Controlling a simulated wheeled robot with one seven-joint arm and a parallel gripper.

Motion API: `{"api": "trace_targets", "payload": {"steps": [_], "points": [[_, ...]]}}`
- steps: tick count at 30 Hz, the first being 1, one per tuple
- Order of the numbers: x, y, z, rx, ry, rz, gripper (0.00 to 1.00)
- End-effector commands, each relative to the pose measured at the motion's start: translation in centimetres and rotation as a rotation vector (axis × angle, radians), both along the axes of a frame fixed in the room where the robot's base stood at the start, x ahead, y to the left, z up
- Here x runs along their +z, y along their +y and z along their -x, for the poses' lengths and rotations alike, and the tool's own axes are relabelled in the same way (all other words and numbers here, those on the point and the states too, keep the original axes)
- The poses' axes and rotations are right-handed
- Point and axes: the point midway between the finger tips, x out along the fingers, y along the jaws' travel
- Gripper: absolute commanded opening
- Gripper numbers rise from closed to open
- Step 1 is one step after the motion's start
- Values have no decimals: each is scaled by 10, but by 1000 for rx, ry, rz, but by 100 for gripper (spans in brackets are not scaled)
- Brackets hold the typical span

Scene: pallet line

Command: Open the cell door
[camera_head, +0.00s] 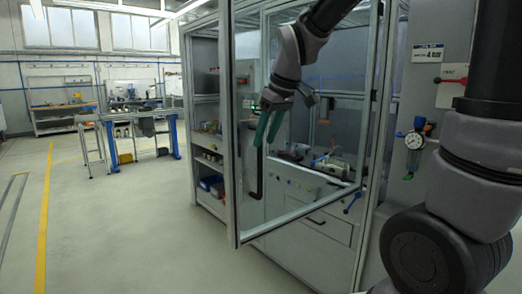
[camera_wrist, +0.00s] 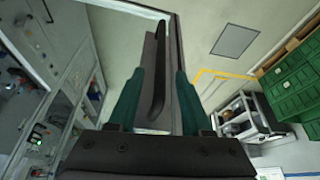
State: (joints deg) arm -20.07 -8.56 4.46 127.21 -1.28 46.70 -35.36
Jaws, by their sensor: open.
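The cell door (camera_head: 234,150) is a clear panel in a grey metal frame. It stands partly open, its left edge swung out from the cell front. Its black bar handle (camera_head: 258,178) is upright near that left edge. My gripper (camera_head: 265,143), with green fingers, is open at the upper part of the handle. In the wrist view, the dark handle (camera_wrist: 159,80) and a grey door-frame bar (camera_wrist: 181,85) show between or beyond the fingers of my gripper (camera_wrist: 158,72). I cannot tell whether the fingers touch the handle.
The cell (camera_head: 300,185) behind the door holds equipment and has drawers below. Shelves with bins (camera_head: 210,185) stand left of it. A gauge unit (camera_head: 413,140) is on the right panel. Green crates (camera_wrist: 290,90) show in the wrist view. The floor (camera_head: 110,230) at left is clear.

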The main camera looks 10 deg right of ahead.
Motion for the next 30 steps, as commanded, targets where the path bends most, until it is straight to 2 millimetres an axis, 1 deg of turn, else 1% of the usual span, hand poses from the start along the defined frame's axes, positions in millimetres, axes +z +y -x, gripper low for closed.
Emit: {"api": "trace_targets", "payload": {"steps": [1,3,6,9,12,20,22,23,26,29,30], "points": [[11,-3,2,-2,-4,-2,50],[22,-6,6,-1,-5,-2,50],[35,-10,10,-1,-3,0,50],[42,-12,12,-1,-1,0,50],[46,-13,14,0,-1,-1,50],[46,-13,14,-1,0,0,50],[47,-16,15,-17,-2,-5,50],[48,-20,17,-35,-4,-11,50],[55,-44,27,-155,-13,-48,50],[63,-79,46,-354,-24,-118,50],[64,-92,55,-443,-29,-152,50]]}}
